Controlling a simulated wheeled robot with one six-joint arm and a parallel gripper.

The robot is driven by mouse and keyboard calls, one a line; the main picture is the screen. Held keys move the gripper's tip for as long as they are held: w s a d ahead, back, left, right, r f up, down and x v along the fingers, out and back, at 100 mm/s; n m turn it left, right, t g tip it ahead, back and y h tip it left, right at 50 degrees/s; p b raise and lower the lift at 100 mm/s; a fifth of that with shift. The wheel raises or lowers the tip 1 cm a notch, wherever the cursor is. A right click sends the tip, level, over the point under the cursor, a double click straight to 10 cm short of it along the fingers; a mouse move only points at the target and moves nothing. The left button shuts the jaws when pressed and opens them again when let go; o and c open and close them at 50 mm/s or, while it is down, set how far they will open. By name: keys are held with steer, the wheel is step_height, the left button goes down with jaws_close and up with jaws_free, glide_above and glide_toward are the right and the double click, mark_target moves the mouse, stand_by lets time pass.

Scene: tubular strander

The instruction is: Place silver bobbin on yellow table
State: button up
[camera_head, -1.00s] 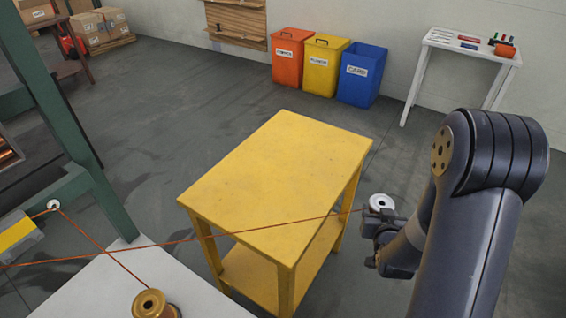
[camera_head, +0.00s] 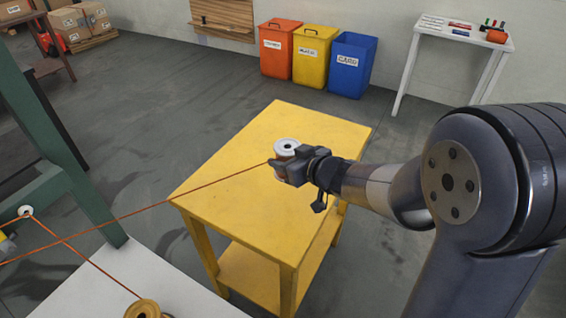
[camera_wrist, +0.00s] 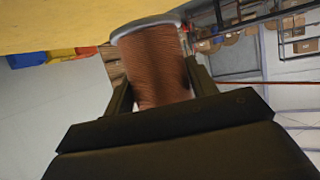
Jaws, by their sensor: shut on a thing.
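The silver bobbin (camera_head: 287,147) has a pale rim with a dark centre hole and is wound with copper wire. My gripper (camera_head: 283,168) is shut on it and holds it roughly upright over the yellow table (camera_head: 240,195). In the wrist view the wound bobbin (camera_wrist: 155,65) sits between the two fingers of my gripper (camera_wrist: 160,90). The yellow tabletop (camera_wrist: 60,25) shows beside its rim. I cannot tell whether the bobbin touches the tabletop. An orange wire runs from the bobbin to the left.
The tabletop is otherwise clear. A brass-coloured spool (camera_head: 146,310) stands on a white surface (camera_head: 140,280) at the lower left, near a green frame post (camera_head: 60,150). Orange, yellow and blue bins (camera_head: 352,65) and a white side table (camera_head: 450,40) are at the back.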

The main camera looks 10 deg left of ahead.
steer(key=shift+a+f+b, duration=0.1)
steer(key=shift+f+b, duration=1.8)
steer(key=shift+f, duration=2.9)
steer(key=shift+f, duration=0.1)
steer(key=o, duration=1.5)
steer(key=shift+f, duration=0.1)
steer(key=shift+o, duration=0.2)
steer(key=shift+r, duration=0.25)
steer(key=p+v, duration=0.2)
steer(key=v, duration=1)
steer(key=shift+f, duration=0.1)
